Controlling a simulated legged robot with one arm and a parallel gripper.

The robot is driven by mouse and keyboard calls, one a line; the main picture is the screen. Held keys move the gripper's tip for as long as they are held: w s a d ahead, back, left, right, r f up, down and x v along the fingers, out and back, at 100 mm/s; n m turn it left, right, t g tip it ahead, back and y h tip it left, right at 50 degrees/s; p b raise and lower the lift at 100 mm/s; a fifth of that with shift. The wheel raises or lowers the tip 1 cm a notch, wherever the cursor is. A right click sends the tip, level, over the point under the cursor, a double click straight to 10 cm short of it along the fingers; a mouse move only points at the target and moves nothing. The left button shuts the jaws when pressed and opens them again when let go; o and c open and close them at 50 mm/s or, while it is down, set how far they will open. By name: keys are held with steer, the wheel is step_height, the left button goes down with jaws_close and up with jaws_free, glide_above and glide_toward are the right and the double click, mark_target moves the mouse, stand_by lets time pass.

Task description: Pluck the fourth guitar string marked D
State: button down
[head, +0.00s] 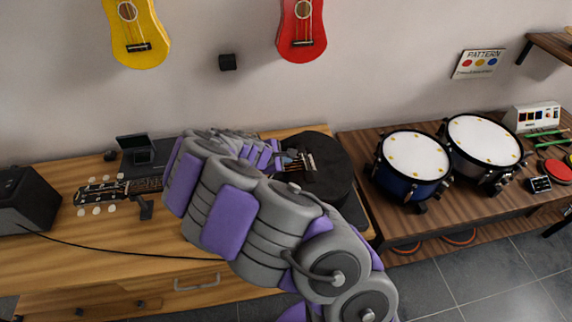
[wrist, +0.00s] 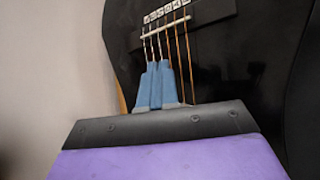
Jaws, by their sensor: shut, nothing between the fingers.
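A black guitar lies on the wooden desk, its body (head: 328,172) on the right and its headstock (head: 100,191) on the left in the head view. My arm hides most of the neck and strings. In the wrist view the black body (wrist: 225,60), the pale bridge bar (wrist: 166,27) and several strings (wrist: 188,55) show. A row of small letter labels (wrist: 168,11) sits beyond the bar, too small to read surely. My gripper (wrist: 157,65) is shut and empty, its blue fingertips over the left strings. Whether they touch a string, I cannot tell.
A blue drum (head: 412,162) and a larger drum (head: 485,140) stand on a second table at the right. A black speaker (head: 27,200) stands at the desk's left end. Yellow (head: 138,35) and red (head: 301,30) ukuleles hang on the wall. The desk front is mostly clear.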

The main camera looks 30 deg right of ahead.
steer(key=shift+f, duration=0.3)
steer(key=shift+r, duration=0.15)
stand_by(0.3)
steer(key=shift+r+p, duration=0.6)
steer(key=shift+r, duration=0.1)
steer(key=shift+r+p, duration=1.85)
steer(key=shift+r, duration=0.55)
steer(key=shift+r, duration=0.1)
